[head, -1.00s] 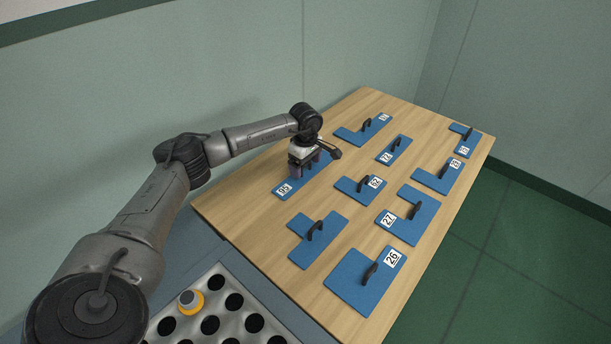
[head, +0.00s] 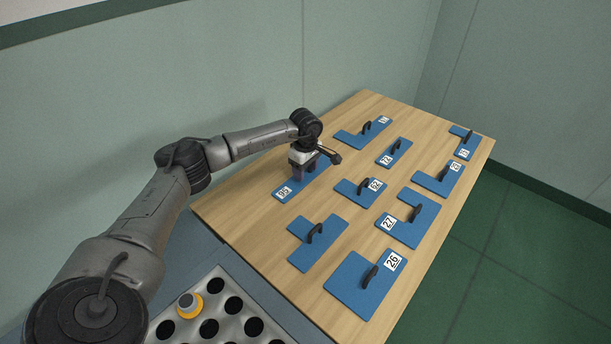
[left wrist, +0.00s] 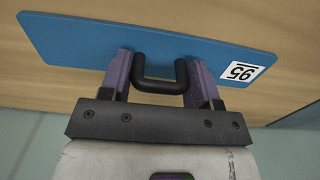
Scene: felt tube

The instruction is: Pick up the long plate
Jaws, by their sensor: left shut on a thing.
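The long plate (head: 281,193) is a narrow blue rectangle with a white label reading 95, lying near the table's left back edge. In the left wrist view the plate (left wrist: 90,42) runs across the picture, with its label near the right end. My left gripper (head: 303,174) is over the plate's middle. In the left wrist view, its purple fingers (left wrist: 160,80) are shut on the plate's black handle (left wrist: 160,86), one at each end of it. In the head view the gripper hides part of the plate and its handle. My right gripper is not in view.
The wooden table (head: 262,222) holds several other blue plates with black handles, such as a T-shaped one (head: 305,255) and plate 26 (head: 345,280). A grey panel with round holes (head: 215,310) and an orange-ringed knob (head: 188,304) is at the front. A wall stands behind.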

